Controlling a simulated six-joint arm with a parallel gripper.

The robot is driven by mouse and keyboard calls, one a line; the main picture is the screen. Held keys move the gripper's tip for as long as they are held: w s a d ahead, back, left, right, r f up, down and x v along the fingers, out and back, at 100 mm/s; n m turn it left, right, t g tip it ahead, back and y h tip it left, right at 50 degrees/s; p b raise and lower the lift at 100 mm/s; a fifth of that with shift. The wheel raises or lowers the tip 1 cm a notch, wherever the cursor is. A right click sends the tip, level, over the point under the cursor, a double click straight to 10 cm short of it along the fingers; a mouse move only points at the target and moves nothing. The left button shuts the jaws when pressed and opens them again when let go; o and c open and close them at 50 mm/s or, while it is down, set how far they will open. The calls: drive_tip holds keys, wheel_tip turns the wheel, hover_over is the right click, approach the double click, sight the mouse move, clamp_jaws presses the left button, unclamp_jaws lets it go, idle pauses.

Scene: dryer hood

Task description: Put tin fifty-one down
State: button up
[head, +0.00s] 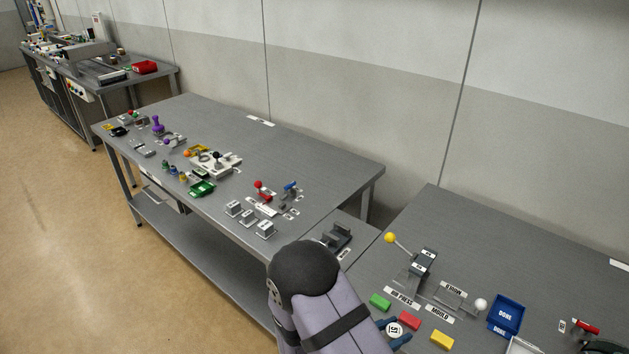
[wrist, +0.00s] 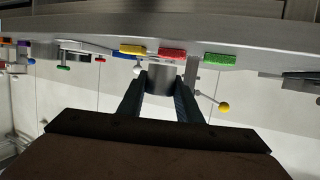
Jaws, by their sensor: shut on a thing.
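The tin (head: 394,329) is a small round can with a white top marked 51. My gripper (head: 391,333) is shut on it, with a dark blue finger on each side, at the near edge of the right-hand table. I cannot tell whether the tin's base touches the table.
Green (head: 380,302), red (head: 409,320) and yellow (head: 442,340) blocks lie close beyond the tin. A press with a yellow-knobbed lever (head: 391,238) and a white-knobbed part (head: 480,305) stand behind. A blue DONE tray (head: 506,315) is to the right. Bare tabletop (head: 530,258) lies farther back.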

drive_tip(key=w+a+n+t+y, duration=0.1)
drive_tip(key=a+n+t+y, duration=0.15)
drive_tip(key=a, duration=0.55)
drive_tip(key=w+a+n+t+b, duration=0.1)
drive_tip(key=w, duration=0.3)
drive_tip(key=w+a+n+t+y+b, duration=0.1)
drive_tip(key=w, duration=0.3)
drive_tip(key=w+a+n+t+y, duration=0.1)
drive_tip(key=w, duration=0.3)
drive_tip(key=shift+a+f+n+y+b, duration=0.2)
drive_tip(key=shift+f+n+y+b, duration=0.05)
drive_tip(key=shift+f+b, duration=0.15)
drive_tip(key=w+r+n+y, duration=0.1)
drive_tip(key=w, duration=0.1)
drive_tip(key=w+n+t+y+b, duration=0.1)
drive_tip(key=w, duration=0.1)
drive_tip(key=w+a+r+n+t+y+b, duration=0.1)
drive_tip(key=w, duration=0.2)
drive_tip(key=shift+r, duration=0.35)
drive_tip(key=w+r+n+y+b, duration=0.2)
drive_tip(key=w+r+n+y, duration=0.1)
drive_tip(key=w+r+y, duration=0.1)
drive_tip(key=shift+w+d+r+n+t+y, duration=0.35)
drive_tip(key=shift+w+d+y, duration=0.15)
drive_tip(key=shift+w, duration=0.25)
drive_tip(key=shift+f, duration=0.15)
drive_tip(key=shift+f+p, duration=0.65)
drive_tip(key=shift+f, duration=4.2)
